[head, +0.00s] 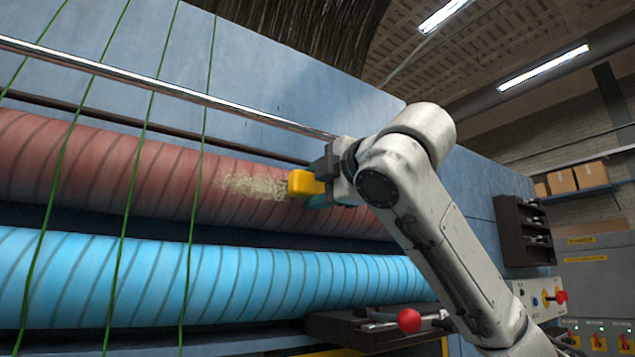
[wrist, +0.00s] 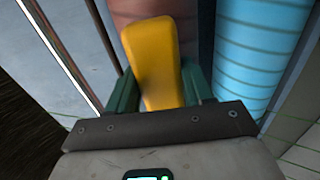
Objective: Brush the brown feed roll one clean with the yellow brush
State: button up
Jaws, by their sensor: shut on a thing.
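The brown feed roll (head: 90,170) runs across the machine above a blue roll, with dark spiral lines along it. A patch of pale tangled fibre (head: 252,186) lies on its face, just left of my gripper. My gripper (head: 322,188) is shut on the yellow brush (head: 303,183) at the brown roll, by the right end of the fibre patch. In the wrist view the yellow brush (wrist: 152,60) stands between the two green fingers (wrist: 160,90), with the brown roll (wrist: 140,10) behind it. The bristles are hidden, so I cannot tell whether they touch the roll.
The blue roll (head: 220,280) lies below. Several thin green strands (head: 133,160) hang in front of both rolls at left. A metal bar (head: 170,88) crosses above. A dark tray (head: 365,325) with a red-knobbed lever (head: 409,320) sits below my arm. A control panel (head: 540,298) stands at right.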

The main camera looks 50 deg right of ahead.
aim_at(303, 181)
jog(key=shift+p+x, duration=0.35)
jog(key=shift+x, duration=0.55)
dwell(0.4)
jog(key=shift+w+a, duration=0.15)
jog(key=shift+a, duration=0.65)
jog(key=shift+w+a, duration=0.2)
jog(key=shift+a, duration=0.6)
jog(key=shift+w+a, duration=0.65)
jog(key=shift+a, duration=1.4)
jog(key=shift+w+a, duration=0.65)
jog(key=shift+a, duration=1.4)
jog(key=shift+w+a, duration=0.65)
jog(key=shift+a, duration=1.4)
jog(key=shift+d, duration=0.15)
